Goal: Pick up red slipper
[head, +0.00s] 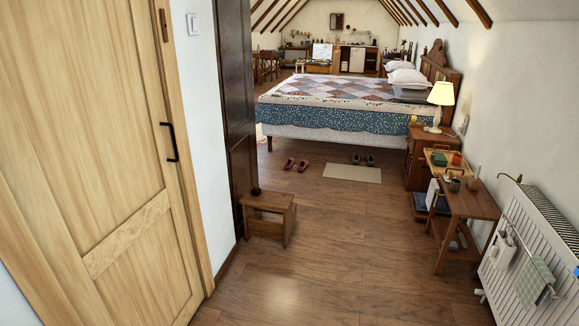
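A pair of red slippers (296,164) lies on the wooden floor near the foot of the bed. They sit side by side, a little apart from the pale mat. They look small and far off from me. A second pair of dark grey slippers (363,160) lies to their right, at the mat's far edge. Neither of my grippers shows in the head view.
A wooden stool (269,216) stands against the dark cabinet (237,100) at the left. A side table (465,207) and radiator (535,255) line the right. The bed (345,100) is beyond. The floor (345,235) between is clear. A wooden door (95,150) fills the left.

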